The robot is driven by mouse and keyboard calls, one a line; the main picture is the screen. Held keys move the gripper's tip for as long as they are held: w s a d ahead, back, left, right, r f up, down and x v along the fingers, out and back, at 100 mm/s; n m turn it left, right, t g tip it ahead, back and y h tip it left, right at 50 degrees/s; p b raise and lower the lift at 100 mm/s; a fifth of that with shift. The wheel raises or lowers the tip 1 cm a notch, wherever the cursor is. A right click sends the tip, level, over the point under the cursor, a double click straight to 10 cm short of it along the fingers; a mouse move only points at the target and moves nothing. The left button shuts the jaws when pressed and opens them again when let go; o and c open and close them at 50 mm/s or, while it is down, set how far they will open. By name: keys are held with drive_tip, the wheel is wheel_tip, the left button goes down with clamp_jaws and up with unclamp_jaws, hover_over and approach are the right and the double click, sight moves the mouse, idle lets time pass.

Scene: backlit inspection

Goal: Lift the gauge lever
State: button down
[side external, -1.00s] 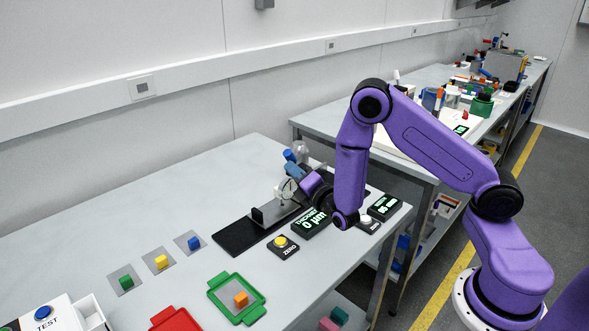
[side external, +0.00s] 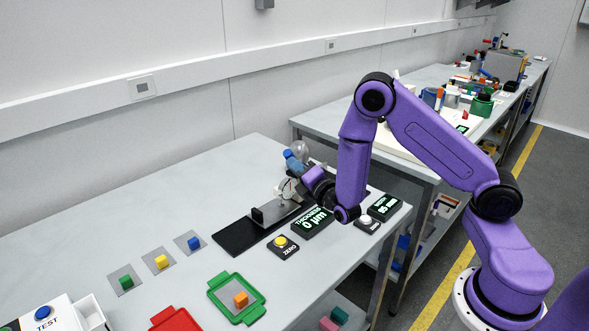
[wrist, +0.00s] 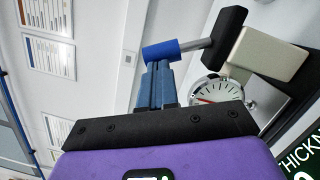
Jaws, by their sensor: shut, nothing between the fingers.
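The gauge lever's blue grip (wrist: 160,50) sits on a grey rod that runs to a black block in the wrist view. In the side view the grip (side external: 289,153) is a small blue shape above the gauge. The round white dial with a red needle (wrist: 217,91) is beside it, and the dial also shows in the side view (side external: 286,190). My gripper (wrist: 153,66) has its blue-grey fingers together, with nothing between them. Their tips are just below the grip, close to or touching it; I cannot tell which. In the side view my gripper (side external: 293,163) is partly hidden behind the hand.
The gauge stands on a dark base plate (side external: 233,236). Nearby are a thickness display reading 0 µm (side external: 313,222), a yellow ZERO button (side external: 280,241) and another display (side external: 384,206). Coloured cubes and a green tray (side external: 215,291) lie nearer the front.

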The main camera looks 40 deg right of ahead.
drive_tip(key=shift+d+r+m, duration=0.2)
drive_tip(key=shift+d+m, duration=0.05)
drive_tip(key=shift+m, duration=0.25)
drive_tip(key=d+r+m+g, duration=0.1)
drive_tip(key=d+m+g, duration=0.1)
drive_tip(key=d+m, duration=0.3)
drive_tip(key=m, duration=0.4)
drive_tip(key=shift+d+r, duration=0.35)
drive_tip(key=shift+d, duration=0.05)
drive_tip(key=v, duration=0.7)
drive_tip(key=shift+s, duration=0.2)
idle(0.5)
